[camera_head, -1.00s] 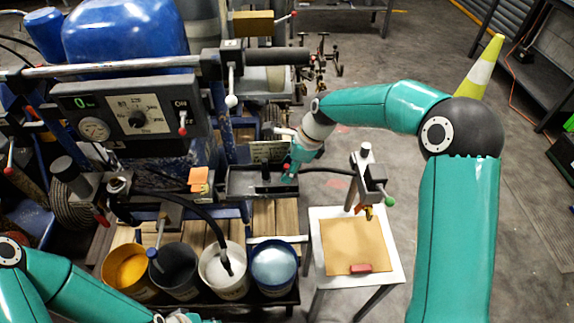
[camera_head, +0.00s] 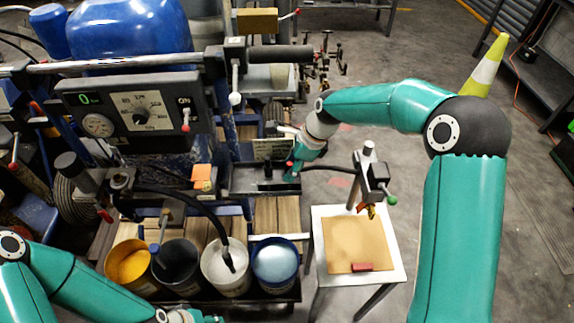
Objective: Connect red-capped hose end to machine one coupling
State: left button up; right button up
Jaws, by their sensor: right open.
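The machine is a blue line striper with a control panel (camera_head: 133,113) and a blue tank (camera_head: 128,36). A black hose (camera_head: 333,169) runs from a stand with a green knob (camera_head: 374,179) to a small red end (camera_head: 291,175) by a dark tray (camera_head: 262,184). My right gripper (camera_head: 293,168) is open over the tray's right side, close to the red end; I cannot tell whether they touch. My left gripper (camera_head: 192,317) is at the bottom edge, mostly cut off. I cannot make out which fitting is the coupling.
Several buckets stand in a row in front: yellow (camera_head: 130,265), dark (camera_head: 177,264), white (camera_head: 226,266) and blue (camera_head: 275,263). Another black hose dips into the white one. A white table (camera_head: 318,240) with a tan board (camera_head: 357,240) and red block (camera_head: 362,267) stands right.

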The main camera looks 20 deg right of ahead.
jog(key=shift+c, duration=0.3)
jog(key=c, duration=0.8)
grip_shut()
jog(key=shift+s+r+p, duration=0.15)
jog(key=shift+r+p, duration=0.4)
jog(key=shift+r, duration=0.05)
jog(key=shift+r, duration=0.15)
jog(key=shift+s+r+p, duration=0.1)
jog(key=shift+r+p, duration=1.6)
jog(key=shift+r, duration=0.2)
jog(key=shift+f, duration=0.1)
